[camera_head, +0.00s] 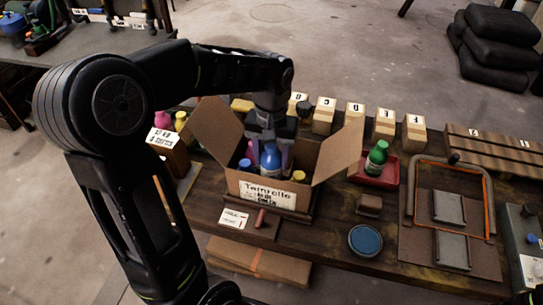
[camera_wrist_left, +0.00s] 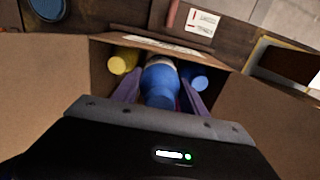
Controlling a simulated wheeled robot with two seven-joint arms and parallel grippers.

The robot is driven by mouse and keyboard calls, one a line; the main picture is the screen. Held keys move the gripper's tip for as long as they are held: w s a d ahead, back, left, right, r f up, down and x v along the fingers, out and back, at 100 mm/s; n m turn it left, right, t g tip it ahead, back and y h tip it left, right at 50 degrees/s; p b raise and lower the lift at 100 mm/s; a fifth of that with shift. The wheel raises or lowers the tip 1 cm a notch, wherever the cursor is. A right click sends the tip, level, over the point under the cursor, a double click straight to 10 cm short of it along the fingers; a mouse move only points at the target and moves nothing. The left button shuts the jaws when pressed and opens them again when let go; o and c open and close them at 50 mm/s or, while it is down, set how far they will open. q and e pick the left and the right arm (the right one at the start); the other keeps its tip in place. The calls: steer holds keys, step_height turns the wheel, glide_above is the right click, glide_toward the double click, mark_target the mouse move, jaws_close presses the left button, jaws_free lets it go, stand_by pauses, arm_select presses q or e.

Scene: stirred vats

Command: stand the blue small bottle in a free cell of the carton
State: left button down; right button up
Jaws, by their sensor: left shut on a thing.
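The blue small bottle (camera_head: 270,158) is inside the open carton (camera_head: 268,206), between the fingers of my left gripper (camera_head: 272,150). The gripper reaches down into the carton from above and is shut on the bottle. In the left wrist view the blue bottle (camera_wrist_left: 159,82) shows between the two purple-grey fingers. A yellow-capped bottle (camera_head: 299,176) stands to its right in the carton, and another blue cap (camera_head: 245,164) is to its left. The cell floors and the bottle's base are hidden. My right gripper does not show.
The carton's flaps (camera_head: 340,152) stand open. A green bottle (camera_head: 377,158) stands in a red tray (camera_head: 388,176) to the right. A blue round lid (camera_head: 365,240) lies front right.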

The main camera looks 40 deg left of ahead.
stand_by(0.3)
arm_select(q)
steer(key=c, duration=0.6)
jaws_free()
steer(key=shift+o, duration=0.2)
steer(key=shift+r, duration=0.15)
step_height(320, 180, up, 9)
steer(key=p, duration=0.7)
steer(key=shift+r+p, duration=0.45)
steer(key=shift+p, duration=0.05)
steer(key=shift+f, duration=0.1)
